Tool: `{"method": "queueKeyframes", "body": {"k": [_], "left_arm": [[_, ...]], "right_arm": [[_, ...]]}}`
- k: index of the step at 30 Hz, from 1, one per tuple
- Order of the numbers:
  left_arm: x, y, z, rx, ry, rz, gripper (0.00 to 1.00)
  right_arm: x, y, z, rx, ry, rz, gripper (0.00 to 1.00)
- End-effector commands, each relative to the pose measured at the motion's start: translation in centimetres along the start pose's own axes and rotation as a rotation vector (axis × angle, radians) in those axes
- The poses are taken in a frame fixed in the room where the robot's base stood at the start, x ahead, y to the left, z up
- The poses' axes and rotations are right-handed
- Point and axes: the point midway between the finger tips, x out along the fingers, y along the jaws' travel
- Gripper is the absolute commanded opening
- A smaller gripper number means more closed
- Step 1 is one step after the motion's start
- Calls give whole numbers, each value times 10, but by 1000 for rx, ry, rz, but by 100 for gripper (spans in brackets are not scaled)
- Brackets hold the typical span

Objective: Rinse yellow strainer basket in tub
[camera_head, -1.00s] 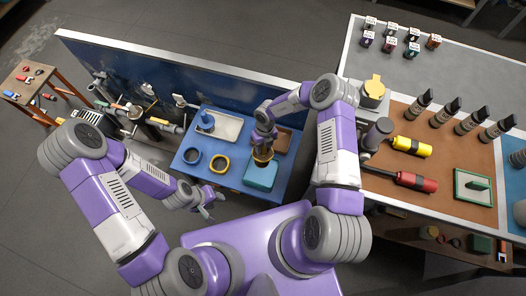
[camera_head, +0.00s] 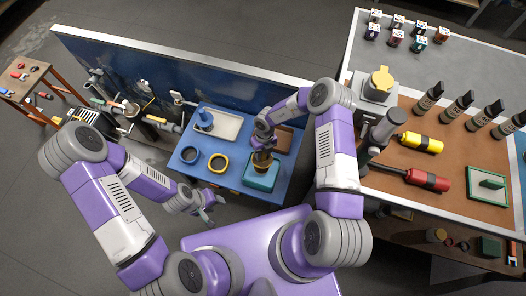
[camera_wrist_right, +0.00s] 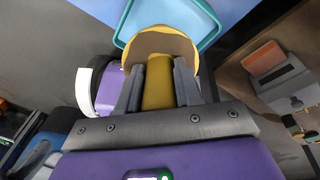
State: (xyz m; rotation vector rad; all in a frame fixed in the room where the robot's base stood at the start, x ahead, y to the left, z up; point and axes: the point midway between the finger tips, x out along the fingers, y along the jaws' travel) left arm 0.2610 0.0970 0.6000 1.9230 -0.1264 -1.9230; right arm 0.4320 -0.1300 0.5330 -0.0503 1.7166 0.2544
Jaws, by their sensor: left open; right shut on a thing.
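My right gripper (camera_wrist_right: 158,88) is shut on the yellow strainer basket (camera_wrist_right: 165,45), with the handle between its fingers. In the head view the basket (camera_head: 262,161) is small and partly hidden by the gripper. It overlaps the far part of the teal tub (camera_head: 259,181) on the blue table; I cannot tell whether it is inside the tub or just above it. The tub's rim also shows beyond the basket in the right wrist view (camera_wrist_right: 208,14). My left gripper (camera_head: 210,204) is open and empty, off the near left edge of the blue table.
A brown workbench (camera_head: 416,168) with bottles stands at the right.

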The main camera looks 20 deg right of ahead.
Motion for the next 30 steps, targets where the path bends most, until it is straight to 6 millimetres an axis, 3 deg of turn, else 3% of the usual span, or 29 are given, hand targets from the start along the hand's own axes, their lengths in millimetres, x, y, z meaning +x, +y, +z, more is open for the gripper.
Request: {"method": "queueKeyframes", "body": {"k": [30], "left_arm": [[44, -17, -2, 0, 0, 0, 43]], "right_arm": [[83, 0, 0, 0, 1, 0, 0]]}}
